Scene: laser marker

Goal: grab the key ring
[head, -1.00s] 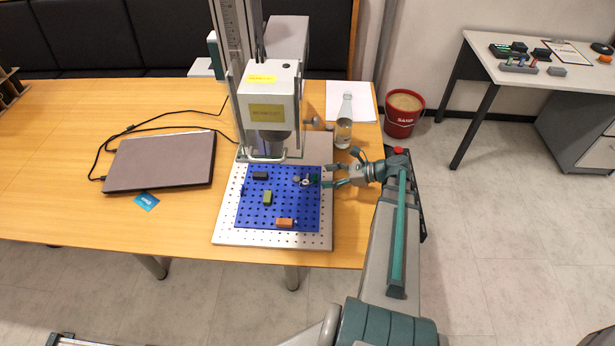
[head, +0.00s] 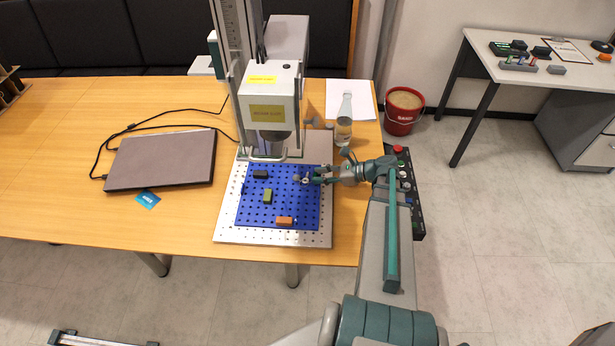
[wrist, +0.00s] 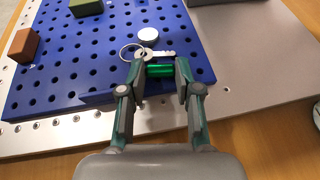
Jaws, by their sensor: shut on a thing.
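The key ring (wrist: 131,52) shows in the wrist view as a thin metal loop with a silver key and a green cylindrical fob (wrist: 166,71). It is at the right part of the blue perforated board (wrist: 110,38). My gripper (wrist: 160,70) has its two fingers on either side of the green fob, shut on it. The loop and key extend beyond the fingertips. In the head view my gripper (head: 318,177) is at the board's right edge, and the small ring is partly hidden there.
A round silver disc (wrist: 148,34) lies close beyond the key. Black (head: 260,174), green (head: 267,195) and orange (head: 284,220) blocks stand on the board. The marking machine (head: 268,100) rises behind it, and a bottle (head: 344,122) stands behind my gripper.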

